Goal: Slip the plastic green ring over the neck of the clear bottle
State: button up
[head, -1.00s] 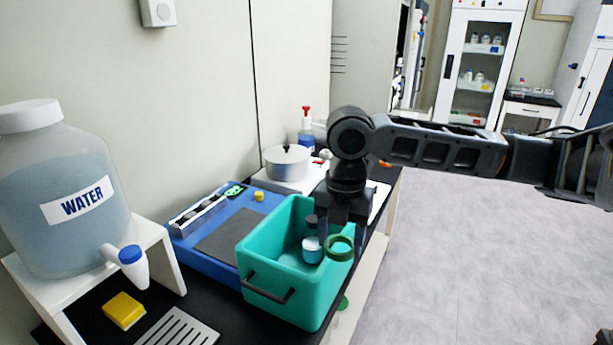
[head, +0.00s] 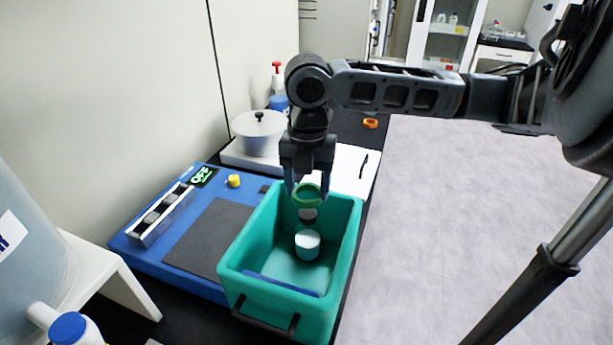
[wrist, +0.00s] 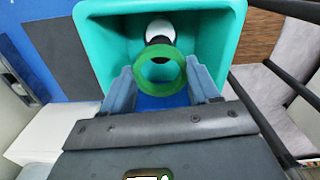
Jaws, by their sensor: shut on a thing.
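My gripper (head: 308,190) is shut on the green ring (head: 308,206), which sits between the fingertips. In the wrist view the ring (wrist: 161,91) is seen nearly face-on, between the two fingers. The bottle (head: 307,246) stands upright in the teal bin (head: 345,240), with a pale body and a dark neck. In the head view the ring is just above the bottle's top. In the wrist view the bottle (wrist: 160,31) shows beyond the ring's far edge. The ring appears apart from the neck; the exact gap is hard to judge.
A blue device (head: 150,255) with a grey mat (head: 215,240) lies left of the bin. A white pot (head: 258,132) and a red-topped bottle (head: 277,85) stand behind. The water container (head: 20,240) stands at the left. An orange ring (head: 370,123) lies at the back right.

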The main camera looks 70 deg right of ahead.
aim_at(308, 211)
jog(key=shift+f, duration=1.8)
jog(key=shift+f, duration=0.1)
jog(key=shift+d+f, duration=0.1)
jog(key=shift+f, duration=0.5)
jog(key=o, duration=1.1)
jog(key=shift+r, duration=3.55)
